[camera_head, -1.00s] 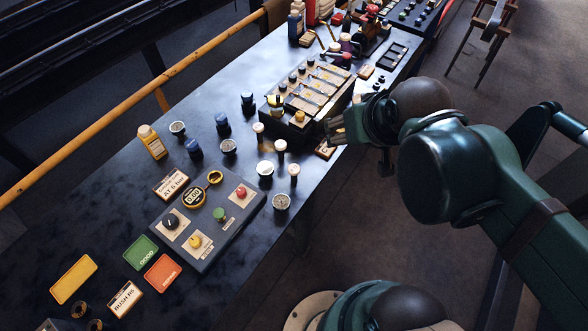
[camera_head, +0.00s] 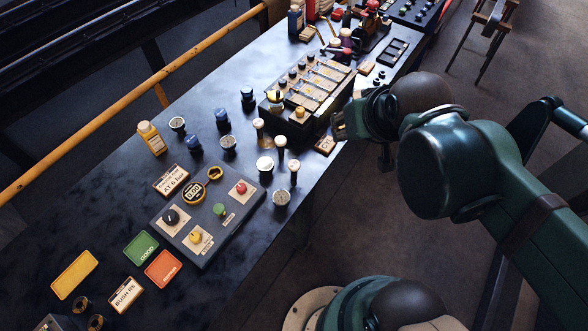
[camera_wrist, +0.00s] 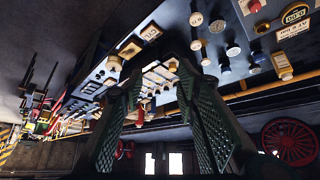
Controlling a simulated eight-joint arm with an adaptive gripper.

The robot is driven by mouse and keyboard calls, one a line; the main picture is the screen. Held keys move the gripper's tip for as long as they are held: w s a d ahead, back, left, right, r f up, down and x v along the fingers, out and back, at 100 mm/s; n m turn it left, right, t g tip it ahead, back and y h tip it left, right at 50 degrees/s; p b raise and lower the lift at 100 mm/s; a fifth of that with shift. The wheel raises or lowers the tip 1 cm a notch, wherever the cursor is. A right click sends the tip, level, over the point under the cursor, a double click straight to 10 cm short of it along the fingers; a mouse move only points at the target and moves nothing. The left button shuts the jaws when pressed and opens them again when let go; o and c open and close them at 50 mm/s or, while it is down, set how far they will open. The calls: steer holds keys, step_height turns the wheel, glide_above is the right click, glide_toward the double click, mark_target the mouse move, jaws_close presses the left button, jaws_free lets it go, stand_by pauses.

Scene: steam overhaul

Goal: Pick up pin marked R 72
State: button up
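Several pale-capped pins stand upright on the dark bench, including one by the slotted block (camera_head: 258,123), one right of it (camera_head: 281,142) and one nearer the bench's front edge (camera_head: 293,165). I cannot read R 72 on any of them. My gripper (camera_head: 342,124) hangs over the front edge, beside the right end of the slotted block (camera_head: 312,92). In the wrist view my gripper (camera_wrist: 158,75) has its two green ribbed fingers spread apart with nothing held between them. The slotted block shows beyond the gap. Pale-capped pins (camera_wrist: 196,19) show above the right finger.
A control panel (camera_head: 232,222) with coloured knobs lies toward the near left. Green (camera_head: 141,250) and orange (camera_head: 163,270) plates lie beside it. A yellow bottle (camera_head: 151,138) and blue-capped pieces (camera_head: 221,122) stand behind. A small label card (camera_head: 325,145) lies near my gripper.

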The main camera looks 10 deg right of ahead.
steer(key=shift+f, duration=0.1)
steer(key=n+g+b, duration=0.5)
steer(key=n+g, duration=0.2)
steer(key=n, duration=0.8)
glide_above(295, 164)
step_height(295, 164, down, 21)
steer(key=shift+d+f, duration=0.1)
steer(key=shift+d, duration=0.05)
steer(key=shift+a+f, duration=0.2)
steer(key=shift+f, duration=0.45)
steer(key=shift+f+b, duration=0.5)
steer(key=shift+f, duration=2.9)
steer(key=shift+f+b, duration=0.35)
steer(key=shift+f, duration=2.2)
